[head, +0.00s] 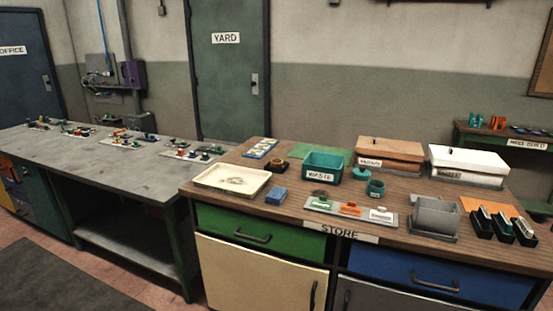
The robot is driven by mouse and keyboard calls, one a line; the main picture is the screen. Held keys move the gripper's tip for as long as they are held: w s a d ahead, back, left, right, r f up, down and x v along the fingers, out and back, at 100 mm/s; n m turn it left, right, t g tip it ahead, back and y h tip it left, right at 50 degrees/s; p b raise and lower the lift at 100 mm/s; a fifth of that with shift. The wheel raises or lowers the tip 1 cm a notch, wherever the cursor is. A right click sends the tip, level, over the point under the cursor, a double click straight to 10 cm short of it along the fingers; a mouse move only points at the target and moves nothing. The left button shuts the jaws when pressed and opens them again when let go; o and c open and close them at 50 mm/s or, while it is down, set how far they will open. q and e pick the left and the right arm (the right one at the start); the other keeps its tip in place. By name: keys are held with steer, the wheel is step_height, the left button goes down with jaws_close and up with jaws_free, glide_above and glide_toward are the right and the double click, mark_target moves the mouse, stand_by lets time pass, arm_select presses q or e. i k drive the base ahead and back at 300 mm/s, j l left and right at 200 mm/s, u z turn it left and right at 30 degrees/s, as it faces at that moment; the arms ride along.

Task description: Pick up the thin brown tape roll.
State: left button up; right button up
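I cannot pick out a thin brown tape roll with certainty. A small pale ring-like thing (236,181) lies in the cream tray (207,184) at the left of the wooden counter; it is too small to tell what it is. A small dark thing (320,193) lies in front of the teal WASTE bin (325,175), also unclear. A teal round thing (376,188) sits right of the bin. Neither of my grippers is in view.
A grey workbench (100,168) stands left. A back-right table carries orange (497,122) and teal things.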

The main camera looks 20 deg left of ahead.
mark_target(278, 164)
steer(key=i+j+z, duration=0.25)
steer(key=j, duration=0.35)
steer(key=i+j+z, duration=0.3)
steer(key=j, duration=0.4)
steer(key=i+j+z, duration=0.25)
steer(key=j, duration=0.45)
steer(key=j+z, duration=0.25)
steer(key=j, duration=0.45)
steer(key=j+z, duration=0.3)
steer(key=j, duration=0.45)
